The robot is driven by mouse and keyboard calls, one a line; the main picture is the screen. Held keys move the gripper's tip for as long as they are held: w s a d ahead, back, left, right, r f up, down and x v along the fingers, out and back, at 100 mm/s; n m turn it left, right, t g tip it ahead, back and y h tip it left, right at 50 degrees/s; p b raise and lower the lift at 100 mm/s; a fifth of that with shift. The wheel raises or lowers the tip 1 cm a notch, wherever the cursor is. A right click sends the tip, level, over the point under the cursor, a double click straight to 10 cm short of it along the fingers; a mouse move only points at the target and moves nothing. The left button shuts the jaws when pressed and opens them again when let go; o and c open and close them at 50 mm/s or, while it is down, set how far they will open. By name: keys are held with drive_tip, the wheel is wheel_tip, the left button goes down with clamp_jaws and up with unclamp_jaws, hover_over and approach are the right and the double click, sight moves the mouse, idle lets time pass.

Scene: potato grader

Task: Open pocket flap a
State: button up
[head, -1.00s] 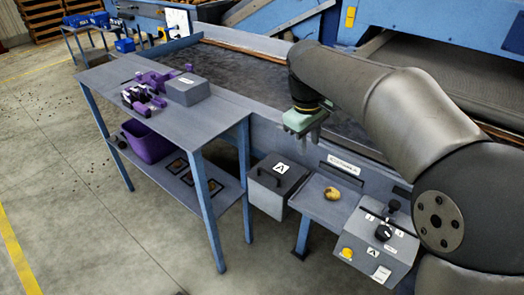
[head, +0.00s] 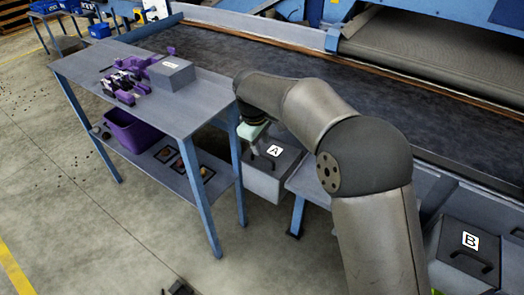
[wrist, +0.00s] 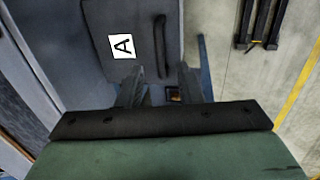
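Pocket flap a is the grey lid (head: 289,155) of a box beside the conveyor, marked with a white "A" label. It looks closed. Its dark bar handle (head: 262,162) is partly hidden by my gripper (head: 256,150) in the head view. In the wrist view, the lid (wrist: 140,65) fills the upper left and the handle (wrist: 161,45) shows whole, running up and down the picture. My gripper (wrist: 160,72) is open there, its two fingers spread to either side of the handle's lower end. I cannot tell how far above the handle they are.
A grey table (head: 140,118) stands close left, bearing purple parts and a grey box (head: 172,73). A purple bin (head: 132,128) is on its lower shelf. A second box with a "B" lid (head: 445,222) is at right. The conveyor (head: 330,85) runs behind. Floor at lower left is mostly clear.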

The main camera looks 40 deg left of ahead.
sight(262, 157)
drive_tip(key=shift+w+f, duration=0.25)
drive_tip(key=shift+f, duration=0.9)
drive_tip(key=shift+w+f, duration=0.25)
drive_tip(key=shift+f, duration=0.85)
drive_tip(key=shift+c, duration=0.3)
clamp_jaws()
drive_tip(key=shift+r, duration=0.1)
